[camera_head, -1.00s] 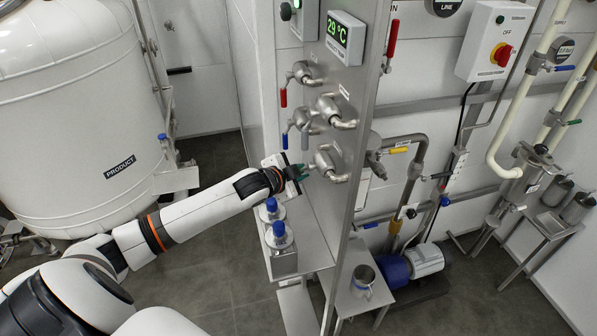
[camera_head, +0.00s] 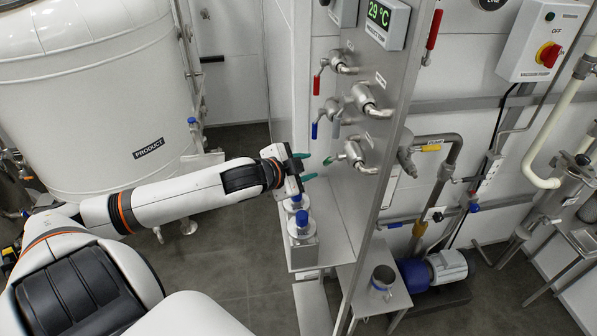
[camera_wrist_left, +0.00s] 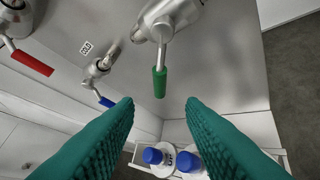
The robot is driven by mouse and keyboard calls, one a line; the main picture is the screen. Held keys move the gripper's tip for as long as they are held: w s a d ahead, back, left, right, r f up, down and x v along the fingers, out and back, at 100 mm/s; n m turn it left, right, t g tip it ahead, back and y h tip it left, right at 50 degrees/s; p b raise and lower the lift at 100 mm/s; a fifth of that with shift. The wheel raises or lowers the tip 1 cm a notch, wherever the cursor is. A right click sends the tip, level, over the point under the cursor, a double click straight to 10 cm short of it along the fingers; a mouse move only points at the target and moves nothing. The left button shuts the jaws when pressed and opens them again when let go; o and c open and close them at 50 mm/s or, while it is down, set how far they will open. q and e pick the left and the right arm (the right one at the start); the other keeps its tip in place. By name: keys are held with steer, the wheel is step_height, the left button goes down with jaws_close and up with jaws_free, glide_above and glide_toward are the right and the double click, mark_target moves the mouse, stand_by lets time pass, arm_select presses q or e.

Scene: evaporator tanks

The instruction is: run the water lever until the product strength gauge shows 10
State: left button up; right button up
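A valve with a green-handled lever (camera_head: 330,160) sits lowest on the steel panel; in the left wrist view the green handle (camera_wrist_left: 160,82) hangs down between and beyond my fingertips, apart from them. My left gripper (camera_head: 305,167) is open and empty, left of this valve; its green pads show spread apart in the wrist view (camera_wrist_left: 160,102). Above are a blue lever (camera_head: 315,130), labelled COLD in the wrist view, and a red lever (camera_head: 316,86). No label on the green lever is readable. A display (camera_head: 386,22) reads 29 °C. I see no strength gauge. My right gripper is not in view.
Two blue-capped bottles (camera_head: 301,232) stand in a holder below the gripper. A white product tank (camera_head: 95,110) is at left. A steel cup (camera_head: 382,280) stands on a small stand right of the panel. The panel edge (camera_head: 397,140) limits room to the right.

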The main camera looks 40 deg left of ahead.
arm_select(q)
steer(key=shift+v, duration=1.1)
stand_by(6.9)
